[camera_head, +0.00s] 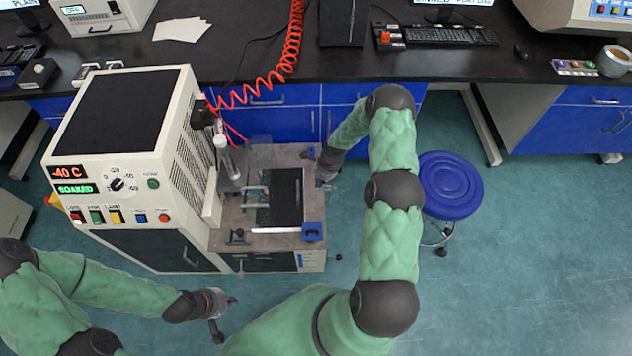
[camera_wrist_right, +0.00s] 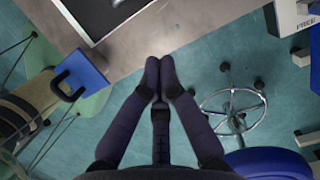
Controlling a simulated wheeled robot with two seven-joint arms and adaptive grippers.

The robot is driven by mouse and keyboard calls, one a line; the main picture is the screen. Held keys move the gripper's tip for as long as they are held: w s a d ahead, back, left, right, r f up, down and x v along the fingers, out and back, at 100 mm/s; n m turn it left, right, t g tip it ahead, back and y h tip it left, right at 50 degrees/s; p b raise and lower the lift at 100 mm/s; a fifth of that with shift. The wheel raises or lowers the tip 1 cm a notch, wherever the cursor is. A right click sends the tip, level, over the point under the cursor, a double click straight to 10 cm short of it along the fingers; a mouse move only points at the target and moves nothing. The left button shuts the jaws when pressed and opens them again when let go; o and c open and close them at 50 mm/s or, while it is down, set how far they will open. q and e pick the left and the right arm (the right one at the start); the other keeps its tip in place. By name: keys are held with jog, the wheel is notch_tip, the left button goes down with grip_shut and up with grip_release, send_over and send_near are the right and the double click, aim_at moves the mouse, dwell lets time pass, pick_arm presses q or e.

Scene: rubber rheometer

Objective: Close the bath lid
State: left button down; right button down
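The bath machine (camera_head: 125,150) is a cream cabinet with a panel reading "-40 C" and "SOAKED". A low worktop (camera_head: 229,213) on its right side holds a dark rectangular bath area (camera_head: 285,195). A faint clear panel (camera_head: 261,146) shows at its back; I cannot tell for sure whether this is the lid. My right gripper (camera_head: 325,180) is beside the worktop's right edge, partly hidden by its arm. In the right wrist view my right gripper (camera_wrist_right: 160,66) has its fingertips together, with nothing visible between them, just off the worktop edge. My left gripper (camera_head: 226,316) is open and empty in front of the machine.
A blue block (camera_head: 312,232) sits at the worktop's front right corner and also shows in the wrist view (camera_wrist_right: 82,70). A blue stool (camera_head: 451,184) stands right of my right arm. A red coiled hose (camera_head: 270,80) runs behind. A black bench (camera_head: 440,65) spans the back.

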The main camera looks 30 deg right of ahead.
aim_at(298, 195)
jog(key=b+x, duration=0.2)
jog(key=x, duration=0.5)
jog(key=shift+w+a+f+b, duration=0.1)
jog(key=shift+w+a+b, duration=0.2)
jog(key=shift+a, duration=0.2)
jog(key=shift+w+a+f+b, duration=0.1)
jog(key=shift+w+a+b, duration=0.05)
jog(key=shift+w+a, duration=0.6)
jog(key=shift+a, duration=0.4)
jog(key=shift+w+a+b, duration=0.15)
jog(key=shift+w+a, duration=0.15)
jog(key=shift+a, duration=0.25)
jog(key=shift+w+a+b, duration=0.15)
jog(key=shift+w+a, duration=0.15)
jog(key=shift+a, duration=0.25)
jog(key=shift+d, duration=0.1)
